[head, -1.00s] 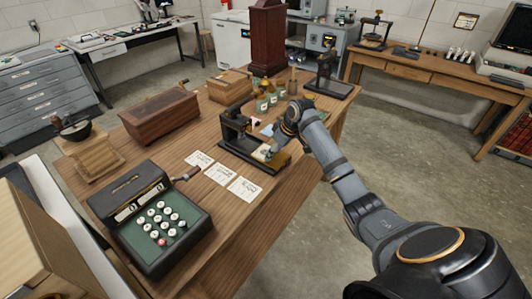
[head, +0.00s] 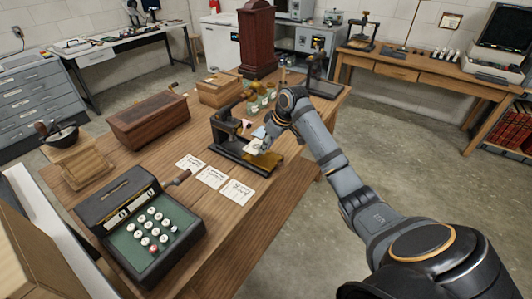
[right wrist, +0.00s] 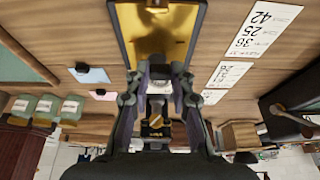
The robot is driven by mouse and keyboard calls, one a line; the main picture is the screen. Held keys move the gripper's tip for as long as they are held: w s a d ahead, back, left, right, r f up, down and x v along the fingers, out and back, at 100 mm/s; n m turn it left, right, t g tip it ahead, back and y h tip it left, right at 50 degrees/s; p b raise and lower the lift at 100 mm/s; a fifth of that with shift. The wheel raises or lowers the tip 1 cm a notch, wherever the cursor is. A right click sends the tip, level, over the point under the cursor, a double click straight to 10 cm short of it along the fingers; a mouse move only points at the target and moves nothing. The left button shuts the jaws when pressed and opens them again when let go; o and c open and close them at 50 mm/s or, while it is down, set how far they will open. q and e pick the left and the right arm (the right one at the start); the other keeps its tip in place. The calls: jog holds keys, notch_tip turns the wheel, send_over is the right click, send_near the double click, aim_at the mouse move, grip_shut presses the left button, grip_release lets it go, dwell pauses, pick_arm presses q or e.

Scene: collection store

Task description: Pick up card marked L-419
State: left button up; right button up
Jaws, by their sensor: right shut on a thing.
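My right gripper (head: 261,143) is shut on a small pale card (head: 255,147), held just above the brass plate (head: 283,163) of a black press (head: 232,152). In the right wrist view the fingers (right wrist: 158,92) close on a pale piece, with the brass plate (right wrist: 160,25) beyond them. No marking on the held piece is legible. Three white written cards lie in a row left of the press; the nearest is a white card (head: 237,192). L-419 cannot be read on any of them. My left gripper is not in view.
A wooden box (head: 148,122), small jars (head: 262,98) and a tall dark wooden case (head: 257,40) stand farther back. Bare wood (head: 225,222) lies in front of the cards.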

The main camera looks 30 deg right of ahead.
jog(key=s+a+r+b, duration=0.3)
jog(key=s+r, duration=0.6)
jog(key=s, duration=0.4)
jog(key=shift+a, duration=0.2)
